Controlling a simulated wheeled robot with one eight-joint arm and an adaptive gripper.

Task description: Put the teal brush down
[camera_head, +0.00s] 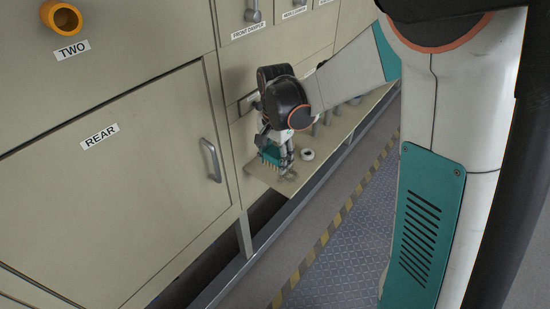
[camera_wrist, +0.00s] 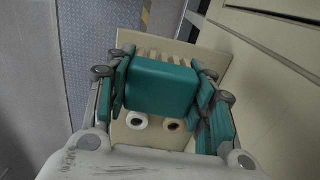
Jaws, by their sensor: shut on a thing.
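The teal brush (camera_wrist: 160,84) is a teal block with pale bristles, held between the fingers of my gripper (camera_wrist: 163,76) in the wrist view. My gripper is shut on its two sides. In the head view the brush (camera_head: 270,155) hangs under my gripper (camera_head: 277,146) with its bristles down, over the near end of a beige shelf (camera_head: 258,169). The shelf also shows behind the brush in the wrist view (camera_wrist: 185,52). I cannot tell whether the bristles touch the shelf.
A white roll (camera_head: 307,155) lies on the shelf beside my gripper; the wrist view shows it (camera_wrist: 137,121) and a tan roll (camera_wrist: 173,125). Grey cylinders stand farther along the shelf. A cabinet door marked REAR (camera_head: 120,170) with a handle (camera_head: 211,160) is at left.

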